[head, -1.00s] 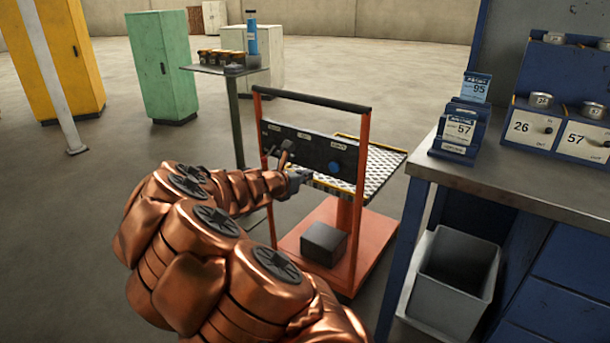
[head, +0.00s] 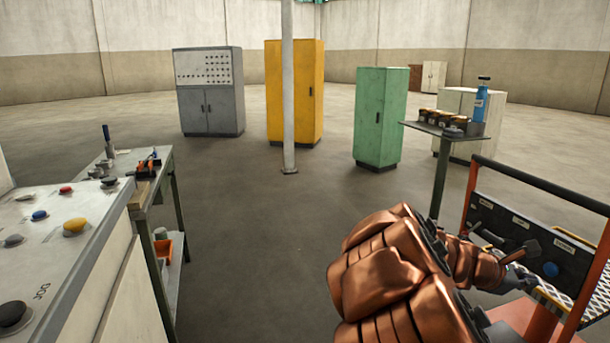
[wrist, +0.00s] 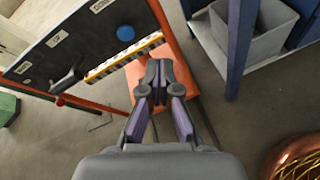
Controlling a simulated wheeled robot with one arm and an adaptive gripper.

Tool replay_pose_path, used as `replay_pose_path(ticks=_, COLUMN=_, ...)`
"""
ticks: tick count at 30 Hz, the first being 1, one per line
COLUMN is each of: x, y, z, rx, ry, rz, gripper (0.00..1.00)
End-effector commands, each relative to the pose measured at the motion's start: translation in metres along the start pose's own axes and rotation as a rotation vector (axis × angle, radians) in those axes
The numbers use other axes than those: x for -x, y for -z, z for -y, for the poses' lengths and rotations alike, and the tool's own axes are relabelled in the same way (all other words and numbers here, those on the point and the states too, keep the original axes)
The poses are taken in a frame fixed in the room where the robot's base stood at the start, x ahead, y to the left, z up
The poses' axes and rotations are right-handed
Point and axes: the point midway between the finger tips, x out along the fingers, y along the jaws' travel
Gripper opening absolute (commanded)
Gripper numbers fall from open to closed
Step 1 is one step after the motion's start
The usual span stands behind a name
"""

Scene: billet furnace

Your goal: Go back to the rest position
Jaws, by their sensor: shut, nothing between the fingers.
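My gripper shows in the wrist view (wrist: 158,80). Its fingers are together and hold nothing. In the head view my copper-coloured arm reaches to the right, and the gripper (head: 520,280) is small beside the orange-framed cart with its black control panel (head: 510,238). In the wrist view that panel (wrist: 85,40), with a blue button (wrist: 125,33) and a dark lever (wrist: 68,82), lies to the left of the fingers. The fingers appear apart from the panel.
A control desk (head: 60,230) and a workbench (head: 150,185) stand at the left. Grey (head: 208,110), yellow (head: 285,95) and green (head: 378,120) cabinets stand behind, with a pole (head: 289,90). A small table (head: 440,132) is at right. The middle floor is clear.

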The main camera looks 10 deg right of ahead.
Motion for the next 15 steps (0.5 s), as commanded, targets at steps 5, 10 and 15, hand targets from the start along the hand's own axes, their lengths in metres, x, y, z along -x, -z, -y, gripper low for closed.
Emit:
replay_pose_path(ticks=5, x=0.048, y=0.007, z=0.065, rx=-0.393, ry=0.182, rz=-0.118, gripper=0.00)
replay_pose_path(ticks=10, x=0.103, y=0.041, z=0.128, rx=-0.677, ry=0.406, rz=-0.252, gripper=0.00)
replay_pose_path(ticks=15, x=0.173, y=0.083, z=0.190, rx=-0.844, ry=0.672, rz=-0.374, gripper=0.00)
